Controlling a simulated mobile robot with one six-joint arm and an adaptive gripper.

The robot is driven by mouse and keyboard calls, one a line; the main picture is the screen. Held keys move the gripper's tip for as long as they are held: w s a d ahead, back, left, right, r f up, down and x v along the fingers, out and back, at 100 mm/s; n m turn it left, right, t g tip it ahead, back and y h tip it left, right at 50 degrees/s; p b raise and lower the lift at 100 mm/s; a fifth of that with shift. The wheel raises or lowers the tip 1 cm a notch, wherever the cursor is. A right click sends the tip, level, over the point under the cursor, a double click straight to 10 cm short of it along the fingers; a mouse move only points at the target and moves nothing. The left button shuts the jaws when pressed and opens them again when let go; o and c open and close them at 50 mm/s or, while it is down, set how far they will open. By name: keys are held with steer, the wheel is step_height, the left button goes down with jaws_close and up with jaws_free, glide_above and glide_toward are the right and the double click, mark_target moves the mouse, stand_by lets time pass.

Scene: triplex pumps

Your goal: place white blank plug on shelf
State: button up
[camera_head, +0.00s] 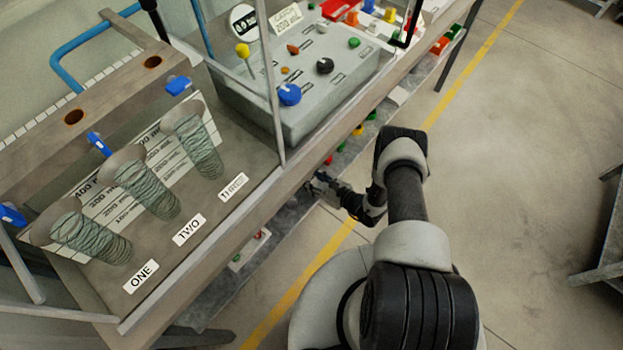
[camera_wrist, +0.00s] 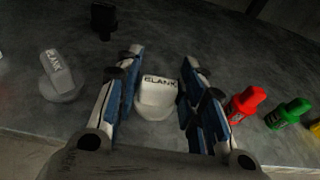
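A white plug (camera_wrist: 157,92) with the dark word BLANK on its top sits between the fingers of my gripper (camera_wrist: 162,55) in the wrist view. Its rounded base appears to rest on the grey shelf (camera_wrist: 235,45). The two fingers are spread on either side of it, with small gaps visible, so the gripper looks open around the plug. In the head view my gripper (camera_head: 322,186) is small and dark, low beside the bench edge at the lower shelf (camera_head: 225,287). The white plug between the fingers cannot be made out there.
A second, greyer plug (camera_wrist: 58,75) lies left and a black one (camera_wrist: 103,18) farther back. Red (camera_wrist: 244,104) and green (camera_wrist: 287,113) plugs stand right. The bench (camera_head: 215,235) overhangs the lower shelf. Open floor (camera_head: 530,130) lies right.

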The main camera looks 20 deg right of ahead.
steer(key=shift+o, duration=1.1)
steer(key=shift+r, duration=0.15)
steer(key=shift+s+d+r, duration=0.15)
steer(key=shift+s+d, duration=0.05)
steer(key=shift+d, duration=0.05)
steer(key=p+v, duration=0.3)
steer(key=v, duration=0.8)
steer(key=shift+s, duration=0.2)
